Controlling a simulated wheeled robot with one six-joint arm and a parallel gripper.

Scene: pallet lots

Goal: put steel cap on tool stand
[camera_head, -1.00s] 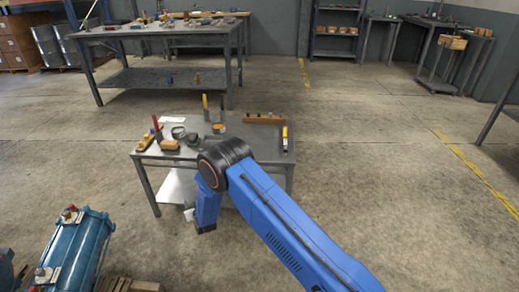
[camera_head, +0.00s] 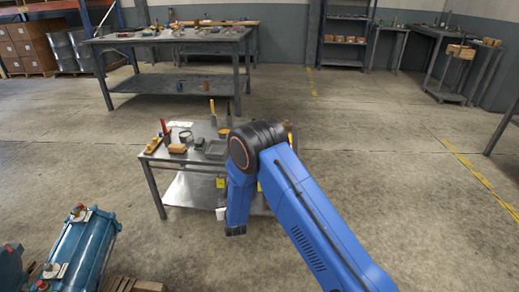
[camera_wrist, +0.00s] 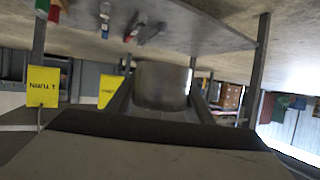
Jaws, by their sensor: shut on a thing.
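A round grey metal piece, likely the steel cap (camera_wrist: 163,88), is held between the two dark fingers of my gripper (camera_wrist: 163,78) in the wrist view. My gripper is shut on it. In the head view my blue arm hides the gripper and the cap. The small grey table (camera_head: 182,158) in front of me bears several tools and small parts; I cannot tell for sure which thing is the tool stand. A table top (camera_wrist: 205,28) shows at the top of the wrist view, apart from the cap.
A yellow label (camera_wrist: 42,84) is in the wrist view. A larger workbench (camera_head: 175,84) stands behind. A blue cylinder machine (camera_head: 80,250) is at lower left.

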